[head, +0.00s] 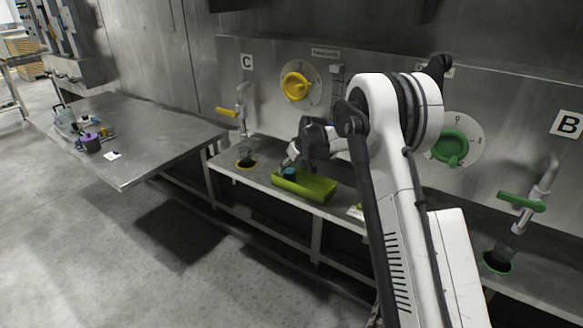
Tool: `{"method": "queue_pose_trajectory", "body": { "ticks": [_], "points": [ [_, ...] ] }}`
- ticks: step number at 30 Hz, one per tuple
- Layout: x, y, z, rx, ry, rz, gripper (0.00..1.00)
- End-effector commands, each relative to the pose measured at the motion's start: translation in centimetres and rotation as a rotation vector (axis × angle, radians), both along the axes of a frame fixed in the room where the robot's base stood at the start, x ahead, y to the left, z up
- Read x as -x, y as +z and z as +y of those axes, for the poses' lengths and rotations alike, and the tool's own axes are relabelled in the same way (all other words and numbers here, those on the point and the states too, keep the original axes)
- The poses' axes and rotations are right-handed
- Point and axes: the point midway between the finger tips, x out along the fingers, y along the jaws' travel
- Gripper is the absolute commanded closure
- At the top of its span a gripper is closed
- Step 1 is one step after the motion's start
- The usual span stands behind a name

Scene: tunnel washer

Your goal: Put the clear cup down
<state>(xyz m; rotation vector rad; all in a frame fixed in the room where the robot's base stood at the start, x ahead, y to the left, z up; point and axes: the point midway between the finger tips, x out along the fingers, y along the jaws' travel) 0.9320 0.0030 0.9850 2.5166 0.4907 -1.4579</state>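My gripper (291,163) is low over the left end of a green tray (318,188) on the shelf below the wall. A small blue-teal item (290,173) shows at the tray's left end, right under the fingers. I cannot tell whether the fingers touch it or are closed. One clear cup (245,153) stands upright at a yellow-ringed spot on the shelf, left of the tray and apart from my gripper.
A yellow-handled tap (229,112) is above the left cup. A yellow dial (295,87) and a green dial (450,147) are on the wall. A metal table (160,140) at left holds a purple container (91,143) and several small items; its right part is clear.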

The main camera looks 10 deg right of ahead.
Motion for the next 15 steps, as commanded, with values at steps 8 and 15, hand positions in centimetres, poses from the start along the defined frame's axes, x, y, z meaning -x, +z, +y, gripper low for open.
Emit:
{"method": "queue_pose_trajectory", "body": {
  "ticks": [8, 15],
  "points": [
    [0.0, 0.1, 0.0, 0.000, 0.000, 0.000, 0.39],
    [0.8, 1.9, -0.4, 0.000, -0.001, 0.000, 0.39]
  ]
}}
